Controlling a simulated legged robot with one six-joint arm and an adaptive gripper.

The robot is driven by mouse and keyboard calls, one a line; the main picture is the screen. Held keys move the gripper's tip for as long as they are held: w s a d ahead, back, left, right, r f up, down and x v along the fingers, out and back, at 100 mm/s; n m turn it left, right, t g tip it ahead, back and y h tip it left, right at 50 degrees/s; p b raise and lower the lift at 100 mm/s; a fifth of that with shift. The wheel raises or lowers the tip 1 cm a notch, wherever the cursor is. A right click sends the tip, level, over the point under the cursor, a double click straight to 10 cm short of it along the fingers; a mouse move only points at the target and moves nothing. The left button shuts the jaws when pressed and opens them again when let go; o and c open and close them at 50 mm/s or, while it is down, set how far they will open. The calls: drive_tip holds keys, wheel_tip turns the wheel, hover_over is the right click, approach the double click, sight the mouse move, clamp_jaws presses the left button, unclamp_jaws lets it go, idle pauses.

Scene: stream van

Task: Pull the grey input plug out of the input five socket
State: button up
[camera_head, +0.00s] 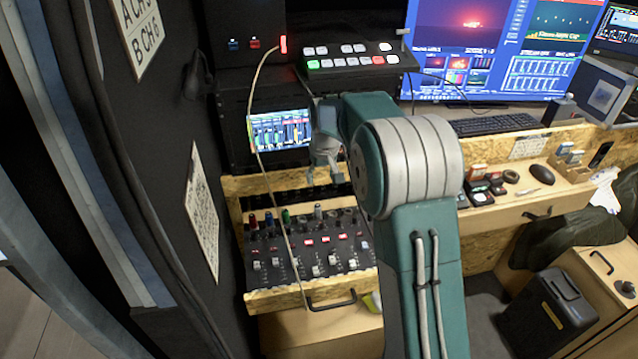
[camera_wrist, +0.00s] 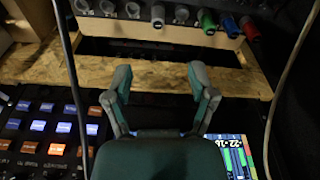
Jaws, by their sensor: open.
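The grey input plug (camera_head: 318,212) stands in the row of sockets along the back of the audio mixer (camera_head: 352,262), to the right of the red, blue and green plugs. My gripper (camera_head: 323,178) is open and empty, behind and above the plug row. In the wrist view my gripper (camera_wrist: 160,80) points toward the grey plug, with a clear gap between them.
A wooden ledge (camera_wrist: 60,70) lies between my gripper and the mixer. A beige cable (camera_head: 264,160) hangs down across the mixer's left side. A small screen (camera_head: 279,131) and a button panel (camera_head: 350,58) stand behind. A dark wall (camera_head: 150,190) bounds the left.

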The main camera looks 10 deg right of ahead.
approach(317, 206)
drive_tip(key=f, duration=0.3)
drive_tip(key=w+f, duration=0.1)
drive_tip(key=f, duration=0.7)
drive_tip(key=shift+w, duration=0.4)
drive_tip(key=shift+r, duration=0.1)
drive_tip(key=shift+c, duration=0.2)
clamp_jaws()
